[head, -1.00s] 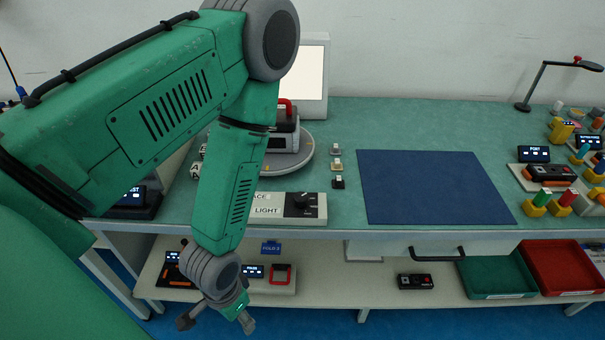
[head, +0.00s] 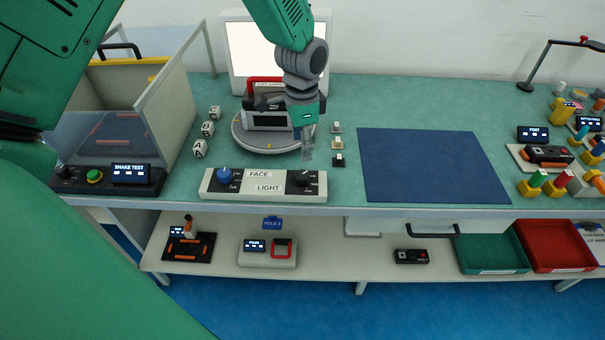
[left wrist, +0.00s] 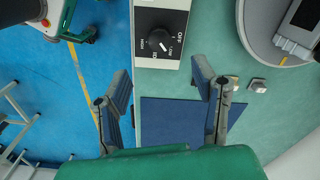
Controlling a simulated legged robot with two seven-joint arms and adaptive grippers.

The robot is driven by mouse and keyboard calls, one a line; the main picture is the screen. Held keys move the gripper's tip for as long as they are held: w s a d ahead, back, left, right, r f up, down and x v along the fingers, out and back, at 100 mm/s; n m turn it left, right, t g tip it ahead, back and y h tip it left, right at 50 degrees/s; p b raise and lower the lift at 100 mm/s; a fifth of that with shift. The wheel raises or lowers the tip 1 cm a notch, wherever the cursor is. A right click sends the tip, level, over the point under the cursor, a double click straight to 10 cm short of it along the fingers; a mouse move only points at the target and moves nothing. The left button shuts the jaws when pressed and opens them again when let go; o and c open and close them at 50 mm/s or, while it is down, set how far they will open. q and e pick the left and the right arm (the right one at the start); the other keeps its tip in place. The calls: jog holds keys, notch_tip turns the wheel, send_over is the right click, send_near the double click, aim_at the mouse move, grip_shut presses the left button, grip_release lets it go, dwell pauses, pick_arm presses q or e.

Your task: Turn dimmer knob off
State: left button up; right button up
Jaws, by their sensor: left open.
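The black dimmer knob (head: 303,178) sits at the right end of a pale control panel (head: 262,196) labelled FACE and LIGHT, at the bench's front edge. In the left wrist view the knob (left wrist: 157,40) is near the top, with a white pointer mark and small lettering including OFF beside it; its exact setting is hard to tell. My left gripper (head: 287,128) is open and empty, above and behind the panel, apart from the knob. In the left wrist view its fingers (left wrist: 160,80) are spread below the knob. My right gripper is not in view.
A blue knob (head: 224,175) is at the panel's left end. A round turntable (head: 240,140) with a device stands behind the panel. The shake test box (head: 150,120) is at left.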

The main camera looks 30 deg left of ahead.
aim_at(302, 174)
pick_arm(q)
notch_tip(302, 174, down, 11)
jog(key=shift+r, duration=0.1)
dwell(0.3)
jog(key=c, duration=1.1)
